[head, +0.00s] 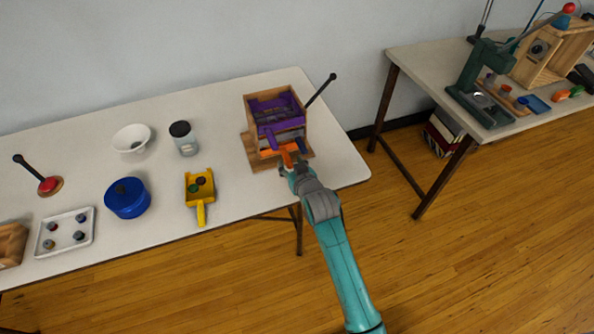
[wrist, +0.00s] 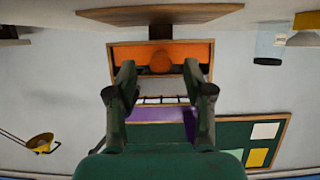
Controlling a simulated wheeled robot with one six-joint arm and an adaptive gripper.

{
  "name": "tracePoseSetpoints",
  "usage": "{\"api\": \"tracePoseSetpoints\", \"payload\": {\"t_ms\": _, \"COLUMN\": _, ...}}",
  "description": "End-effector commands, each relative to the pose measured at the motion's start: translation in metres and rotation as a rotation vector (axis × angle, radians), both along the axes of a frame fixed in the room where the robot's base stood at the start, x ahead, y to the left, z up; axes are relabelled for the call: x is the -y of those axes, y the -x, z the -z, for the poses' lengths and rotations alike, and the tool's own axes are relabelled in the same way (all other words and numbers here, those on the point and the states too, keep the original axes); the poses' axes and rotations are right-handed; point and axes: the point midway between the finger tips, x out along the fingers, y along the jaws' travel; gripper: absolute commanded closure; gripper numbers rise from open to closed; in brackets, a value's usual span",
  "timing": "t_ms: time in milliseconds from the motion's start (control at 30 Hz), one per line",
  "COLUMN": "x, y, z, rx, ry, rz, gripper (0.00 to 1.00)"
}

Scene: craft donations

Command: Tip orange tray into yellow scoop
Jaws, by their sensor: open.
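The orange tray (head: 268,153) sits low in a wooden box (head: 277,95) with purple parts above it. In the wrist view its orange front with a round knob (wrist: 160,62) fills a slot in the wooden frame. My gripper (head: 290,161) is at the front of the box. In the wrist view my gripper (wrist: 160,78) is open, with its fingers apart on either side of the knob and nothing seen held. The yellow scoop (head: 201,197) lies on the table left of the box, handle toward the front edge. It holds a green piece and a dark red piece.
Left of the scoop are a blue pot (head: 127,198), a white bowl (head: 132,139), a jar (head: 184,139) and a white tray (head: 65,232) with several small pieces. A dark lever (head: 320,90) sticks out at the box's right. A second table (head: 430,68) stands right.

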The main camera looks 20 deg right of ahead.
Motion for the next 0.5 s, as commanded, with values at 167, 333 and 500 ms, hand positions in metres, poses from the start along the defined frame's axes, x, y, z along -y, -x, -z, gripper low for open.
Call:
{"api": "tracePoseSetpoints", "payload": {"t_ms": 167, "x": 0.0, "y": -0.017, "z": 0.007, "rx": 0.0, "ry": 0.0, "rz": 0.0, "gripper": 0.48}}
{"api": "tracePoseSetpoints", "payload": {"t_ms": 333, "x": 0.0, "y": -0.024, "z": 0.01, "rx": 0.0, "ry": 0.0, "rz": 0.0, "gripper": 0.48}}
{"api": "tracePoseSetpoints", "payload": {"t_ms": 500, "x": 0.0, "y": -0.024, "z": 0.01, "rx": 0.0, "ry": 0.0, "rz": 0.0, "gripper": 0.48}}
